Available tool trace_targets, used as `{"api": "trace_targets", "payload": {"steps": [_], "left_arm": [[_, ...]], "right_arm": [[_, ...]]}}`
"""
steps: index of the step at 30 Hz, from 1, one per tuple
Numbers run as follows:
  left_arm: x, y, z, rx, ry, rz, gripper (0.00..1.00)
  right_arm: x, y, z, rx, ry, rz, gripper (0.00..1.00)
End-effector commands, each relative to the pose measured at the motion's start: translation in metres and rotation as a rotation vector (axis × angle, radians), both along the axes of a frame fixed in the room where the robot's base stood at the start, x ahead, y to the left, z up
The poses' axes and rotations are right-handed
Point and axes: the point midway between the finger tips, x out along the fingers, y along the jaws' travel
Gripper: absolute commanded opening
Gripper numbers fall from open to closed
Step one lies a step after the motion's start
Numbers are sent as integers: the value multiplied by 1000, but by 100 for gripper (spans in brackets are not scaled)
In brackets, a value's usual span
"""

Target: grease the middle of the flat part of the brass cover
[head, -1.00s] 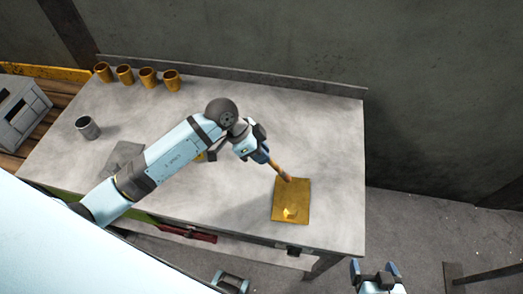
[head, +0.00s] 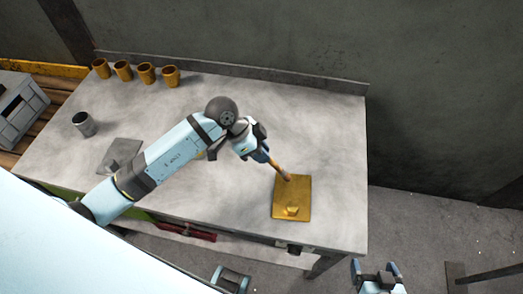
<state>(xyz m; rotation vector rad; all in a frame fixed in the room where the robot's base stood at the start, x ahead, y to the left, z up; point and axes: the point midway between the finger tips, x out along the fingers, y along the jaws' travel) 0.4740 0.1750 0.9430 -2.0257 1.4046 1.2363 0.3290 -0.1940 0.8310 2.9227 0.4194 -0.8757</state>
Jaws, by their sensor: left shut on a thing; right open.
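The brass cover (head: 300,197) lies flat near the right front corner of the grey table. It is a square plate with a small raised block (head: 291,211) near its front edge. My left gripper (head: 264,156) is shut on a brush-like tool (head: 279,169) with a wooden handle. The tool slants down and right, and its dark tip is over the back part of the plate, left of its middle. I cannot tell if the tip touches the brass. My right gripper (head: 376,274) is open and empty, off the table at the bottom.
Several brass cups (head: 147,73) stand in a row at the back left. A grey metal cup (head: 84,124) and a flat grey plate (head: 122,154) are at the left. The table (head: 240,105) is clear behind my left arm.

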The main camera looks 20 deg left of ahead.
Motion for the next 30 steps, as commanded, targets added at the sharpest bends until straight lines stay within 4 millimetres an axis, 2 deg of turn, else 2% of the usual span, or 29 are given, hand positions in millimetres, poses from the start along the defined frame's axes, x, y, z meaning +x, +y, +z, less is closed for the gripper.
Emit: {"api": "trace_targets", "payload": {"steps": [30], "left_arm": [[-1, -1, -9, 0, 1, -1, 0]], "right_arm": [[-1, 1, 1, -1, 4, 1, 89]]}}
